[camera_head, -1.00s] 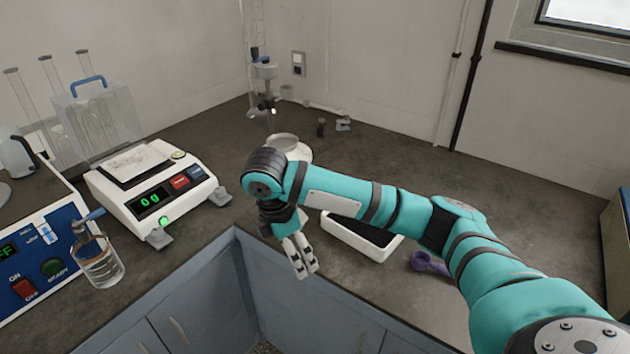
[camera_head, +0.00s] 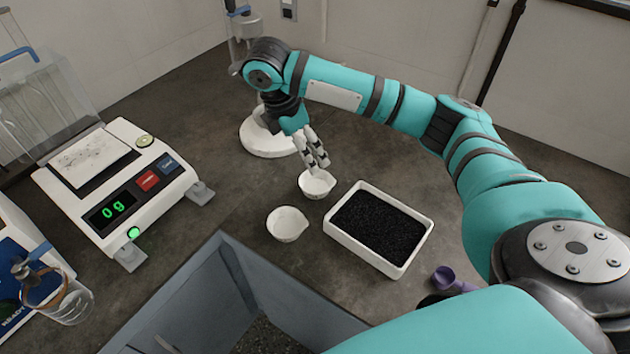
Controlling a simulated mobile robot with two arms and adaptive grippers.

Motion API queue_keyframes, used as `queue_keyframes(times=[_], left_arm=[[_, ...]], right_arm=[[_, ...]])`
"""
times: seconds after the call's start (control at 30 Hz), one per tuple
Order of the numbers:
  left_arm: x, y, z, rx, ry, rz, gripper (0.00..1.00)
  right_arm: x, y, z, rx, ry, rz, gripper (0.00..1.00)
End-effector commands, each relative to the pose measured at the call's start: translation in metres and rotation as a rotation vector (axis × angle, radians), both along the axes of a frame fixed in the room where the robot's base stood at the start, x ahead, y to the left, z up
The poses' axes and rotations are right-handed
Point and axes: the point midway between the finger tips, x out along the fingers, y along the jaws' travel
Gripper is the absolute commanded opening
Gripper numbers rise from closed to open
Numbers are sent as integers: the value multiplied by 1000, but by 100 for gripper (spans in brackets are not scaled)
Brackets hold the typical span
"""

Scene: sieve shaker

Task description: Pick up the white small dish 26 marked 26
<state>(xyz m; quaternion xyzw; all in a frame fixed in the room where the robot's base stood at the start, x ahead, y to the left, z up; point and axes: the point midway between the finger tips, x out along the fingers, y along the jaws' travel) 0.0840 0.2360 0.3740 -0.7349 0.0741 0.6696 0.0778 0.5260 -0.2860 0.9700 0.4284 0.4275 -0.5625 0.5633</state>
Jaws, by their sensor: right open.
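Two small white dishes stand on the dark counter. One dish (camera_head: 316,185) is directly below my right gripper, just left of the white tray. The other dish (camera_head: 287,224) is nearer, to its lower left. No marking can be read on either, so I cannot tell which is dish 26. My right gripper (camera_head: 318,166) is open and points down, with its fingertips at or just above the rim of the farther dish. Whether they touch it I cannot tell. My left gripper is not in view.
A balance (camera_head: 112,190) reading 0 g is at left. A round white stand base (camera_head: 268,140) is behind my gripper. The counter's front edge is close to the nearer dish.

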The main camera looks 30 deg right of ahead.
Motion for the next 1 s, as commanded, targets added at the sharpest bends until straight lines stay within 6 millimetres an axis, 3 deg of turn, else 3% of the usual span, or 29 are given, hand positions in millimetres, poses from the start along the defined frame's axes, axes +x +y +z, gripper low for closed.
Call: queue_keyframes(times=[0.33, 0.63, 1.0], left_arm=[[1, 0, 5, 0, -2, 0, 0], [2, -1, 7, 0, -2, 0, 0], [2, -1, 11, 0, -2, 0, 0]], right_arm=[[-1, -21, -70, -3, 4, -2, 100], [0, -27, -93, -3, 1, -1, 100], [0, -37, -137, -2, -1, 0, 100]])
